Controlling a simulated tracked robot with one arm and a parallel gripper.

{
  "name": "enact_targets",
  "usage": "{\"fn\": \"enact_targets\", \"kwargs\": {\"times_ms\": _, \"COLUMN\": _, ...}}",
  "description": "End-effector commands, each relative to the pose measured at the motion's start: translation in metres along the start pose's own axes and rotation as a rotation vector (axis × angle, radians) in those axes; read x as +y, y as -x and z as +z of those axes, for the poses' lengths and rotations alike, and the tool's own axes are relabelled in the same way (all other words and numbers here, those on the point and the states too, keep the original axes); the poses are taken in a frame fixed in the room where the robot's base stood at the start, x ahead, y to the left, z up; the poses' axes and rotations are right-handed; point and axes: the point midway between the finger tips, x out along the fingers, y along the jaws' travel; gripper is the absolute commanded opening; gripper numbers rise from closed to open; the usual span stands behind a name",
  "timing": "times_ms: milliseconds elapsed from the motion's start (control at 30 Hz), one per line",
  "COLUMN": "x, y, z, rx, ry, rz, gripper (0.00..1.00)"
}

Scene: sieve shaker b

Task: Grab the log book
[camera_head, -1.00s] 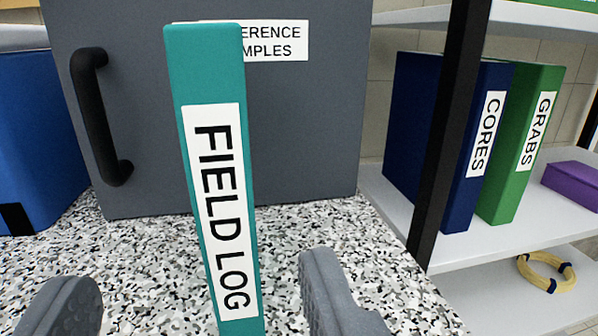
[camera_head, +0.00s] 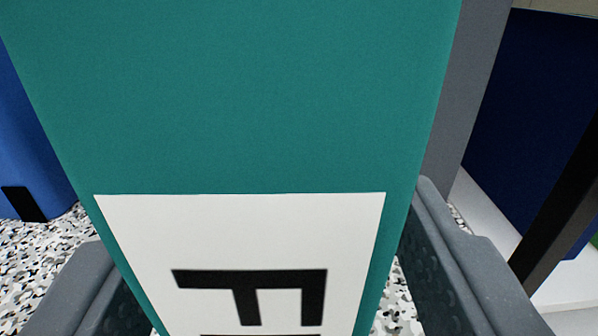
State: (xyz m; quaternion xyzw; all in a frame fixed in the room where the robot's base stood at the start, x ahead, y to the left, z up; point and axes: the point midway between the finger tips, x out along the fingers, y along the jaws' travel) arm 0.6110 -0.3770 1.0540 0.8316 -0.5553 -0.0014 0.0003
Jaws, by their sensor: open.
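The teal log book (camera_head: 240,100) stands upright and fills the middle of the view, very close to the camera. Its spine faces me, with a white label (camera_head: 240,235) on which only the letter F shows whole. My gripper (camera_head: 255,285) is open, with one grey finger at the left of the spine and the other at the right. The fingers straddle the book; a contact on either side cannot be made out. The lower part of the book is out of the frame.
A blue container (camera_head: 30,140) stands at the left on the speckled countertop (camera_head: 35,245). A grey cabinet (camera_head: 475,90) is behind the book. At the right are a dark shelf post (camera_head: 565,200) and a navy binder (camera_head: 530,110) on a white shelf.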

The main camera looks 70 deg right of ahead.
Motion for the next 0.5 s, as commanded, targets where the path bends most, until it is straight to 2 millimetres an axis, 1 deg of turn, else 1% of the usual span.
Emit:
{"fn": "enact_targets", "kwargs": {"times_ms": 33, "x": 0.001, "y": -0.007, "z": 0.0, "rx": 0.0, "ry": 0.0, "rz": 0.002, "gripper": 0.56}}
{"fn": "enact_targets", "kwargs": {"times_ms": 167, "x": 0.0, "y": -0.018, "z": -0.001, "rx": 0.002, "ry": -0.002, "rz": 0.002, "gripper": 0.56}}
{"fn": "enact_targets", "kwargs": {"times_ms": 433, "x": -0.001, "y": -0.019, "z": -0.001, "rx": 0.002, "ry": -0.002, "rz": 0.0, "gripper": 0.56}}
{"fn": "enact_targets", "kwargs": {"times_ms": 467, "x": -0.001, "y": -0.019, "z": -0.001, "rx": 0.002, "ry": -0.002, "rz": 0.0, "gripper": 0.48}}
{"fn": "enact_targets", "kwargs": {"times_ms": 500, "x": -0.001, "y": -0.019, "z": -0.001, "rx": 0.002, "ry": -0.002, "rz": 0.0, "gripper": 0.37}}
